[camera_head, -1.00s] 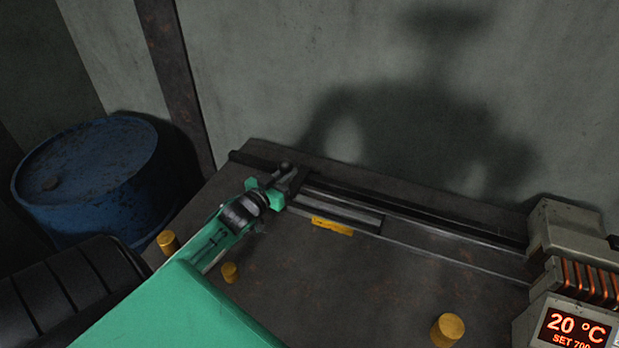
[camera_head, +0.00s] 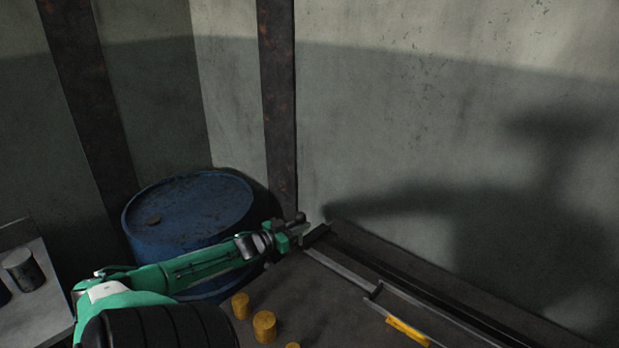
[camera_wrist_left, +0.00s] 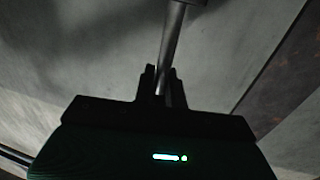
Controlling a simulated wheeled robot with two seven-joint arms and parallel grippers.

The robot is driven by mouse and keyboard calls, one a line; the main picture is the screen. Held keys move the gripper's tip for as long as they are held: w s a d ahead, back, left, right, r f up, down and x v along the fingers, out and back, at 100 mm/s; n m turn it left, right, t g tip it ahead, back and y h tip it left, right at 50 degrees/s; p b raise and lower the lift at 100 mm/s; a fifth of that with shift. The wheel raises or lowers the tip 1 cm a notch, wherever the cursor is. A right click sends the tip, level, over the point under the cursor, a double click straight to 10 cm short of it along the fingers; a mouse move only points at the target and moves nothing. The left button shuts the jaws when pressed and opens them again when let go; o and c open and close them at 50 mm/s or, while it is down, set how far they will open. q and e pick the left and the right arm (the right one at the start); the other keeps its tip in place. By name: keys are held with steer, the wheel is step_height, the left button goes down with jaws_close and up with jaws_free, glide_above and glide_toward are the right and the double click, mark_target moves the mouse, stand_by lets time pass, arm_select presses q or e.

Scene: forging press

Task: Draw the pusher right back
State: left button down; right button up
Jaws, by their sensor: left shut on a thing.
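The pusher (camera_head: 342,270) is a grey metal bar lying along a dark guide rail on the table. Its handle end is at the table's far left corner. My left gripper (camera_head: 298,228) is at that end, beside the rail's left end, with my green arm reaching in from the left. In the left wrist view, the dark fingers (camera_wrist_left: 162,85) are shut on an upright metal rod, the pusher's handle (camera_wrist_left: 172,45). The handle's lower part is hidden by the gripper. My right gripper is not in view.
Several brass-coloured cylinders (camera_head: 264,326) stand on the table's near left side. A blue barrel (camera_head: 190,215) stands just behind my left arm. A grey side table (camera_head: 40,300) with dark cylinders is at left. The wall is close behind the rail.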

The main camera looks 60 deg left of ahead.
arm_select(q)
steer(key=shift+a+r, duration=0.1)
steer(key=shift+a, duration=0.05)
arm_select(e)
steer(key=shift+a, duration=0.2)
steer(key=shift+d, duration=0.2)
arm_select(q)
steer(key=c, duration=1.6)
jaws_free()
steer(key=shift+a, duration=0.1)
steer(key=shift+o, duration=0.3)
steer(key=shift+a, duration=0.1)
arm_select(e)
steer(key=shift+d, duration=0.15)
arm_select(q)
steer(key=shift+s, duration=0.1)
steer(key=shift+s+d+f, duration=0.2)
steer(key=shift+s, duration=0.25)
steer(key=s+b, duration=0.1)
steer(key=s, duration=1.2)
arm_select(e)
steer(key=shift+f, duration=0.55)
arm_select(q)
steer(key=shift+d, duration=0.1)
